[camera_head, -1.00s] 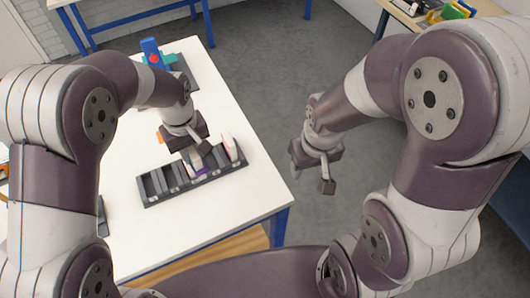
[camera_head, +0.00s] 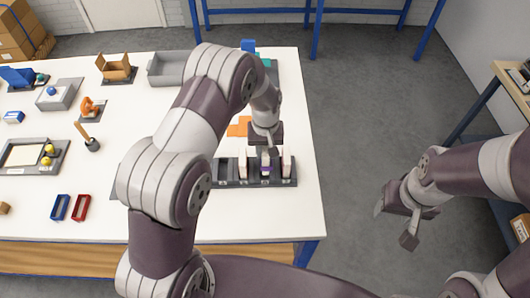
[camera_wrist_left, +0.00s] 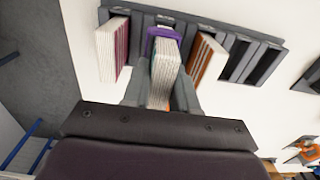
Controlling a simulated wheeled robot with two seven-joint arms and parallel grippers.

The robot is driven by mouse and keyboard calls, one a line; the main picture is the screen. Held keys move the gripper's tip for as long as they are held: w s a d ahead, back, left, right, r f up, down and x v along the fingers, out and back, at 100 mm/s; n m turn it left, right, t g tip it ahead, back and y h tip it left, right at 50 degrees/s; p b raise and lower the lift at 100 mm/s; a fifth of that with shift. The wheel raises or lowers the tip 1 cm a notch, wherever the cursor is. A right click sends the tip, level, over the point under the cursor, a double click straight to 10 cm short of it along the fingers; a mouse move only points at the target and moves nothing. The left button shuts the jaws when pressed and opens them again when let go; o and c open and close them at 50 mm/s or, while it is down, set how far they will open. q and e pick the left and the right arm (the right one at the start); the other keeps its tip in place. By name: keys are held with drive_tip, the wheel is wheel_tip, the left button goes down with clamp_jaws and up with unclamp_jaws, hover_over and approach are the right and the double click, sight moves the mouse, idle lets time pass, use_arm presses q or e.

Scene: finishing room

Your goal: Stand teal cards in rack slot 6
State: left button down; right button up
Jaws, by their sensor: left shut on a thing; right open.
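My left gripper (camera_head: 267,150) is over the dark slotted rack (camera_head: 228,181), pointing down. In the left wrist view its fingers (camera_wrist_left: 162,92) are shut on a pale stack of cards with faint greenish edges (camera_wrist_left: 164,72), taken as the teal cards. The stack is at the rack, in line with a purple piece (camera_wrist_left: 163,33); how deep it sits I cannot tell. Maroon-striped cards (camera_wrist_left: 113,43) stand to one side of it and brown-orange-edged cards (camera_wrist_left: 208,58) to the other. My right gripper (camera_head: 396,222) is open and empty, off the table's right side.
The white table (camera_head: 300,110) holds a grey bin (camera_head: 166,68), an orange flat piece (camera_head: 237,127), a blue tray (camera_head: 61,207) and a red tray (camera_head: 81,208). Empty rack slots (camera_wrist_left: 262,66) show beside the brown-orange-edged cards. Grey floor lies right of the table.

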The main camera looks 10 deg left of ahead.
use_arm(q)
drive_tip(key=shift+w+a+f, duration=0.2)
drive_tip(key=shift+w+f, duration=0.05)
drive_tip(key=shift+w, duration=0.05)
wheel_tip(320, 180, down, 4)
drive_tip(key=shift+r+p, duration=0.15)
drive_tip(key=shift+p, duration=0.85)
drive_tip(key=shift+f+b, duration=0.3)
drive_tip(key=shift+f, duration=0.05)
drive_tip(key=c, duration=0.9)
unclamp_jaws()
drive_tip(key=shift+r, duration=0.15)
wheel_tip(320, 180, up, 12)
drive_tip(key=b, duration=0.4)
drive_tip(key=shift+s, duration=0.15)
drive_tip(key=s+a+r+m+t, duration=0.1)
drive_tip(key=s+a+r+m, duration=0.15)
drive_tip(key=s, duration=0.75)
drive_tip(key=s+a+r+m, duration=0.1)
drive_tip(key=s+a+r, duration=0.15)
drive_tip(key=s, duration=0.75)
drive_tip(key=f+b, duration=0.2)
drive_tip(key=f, duration=0.1)
drive_tip(key=w+f+b, duration=0.1)
drive_tip(key=b, duration=0.1)
drive_tip(key=shift+d+f, duration=0.15)
drive_tip(key=shift+d, duration=0.25)
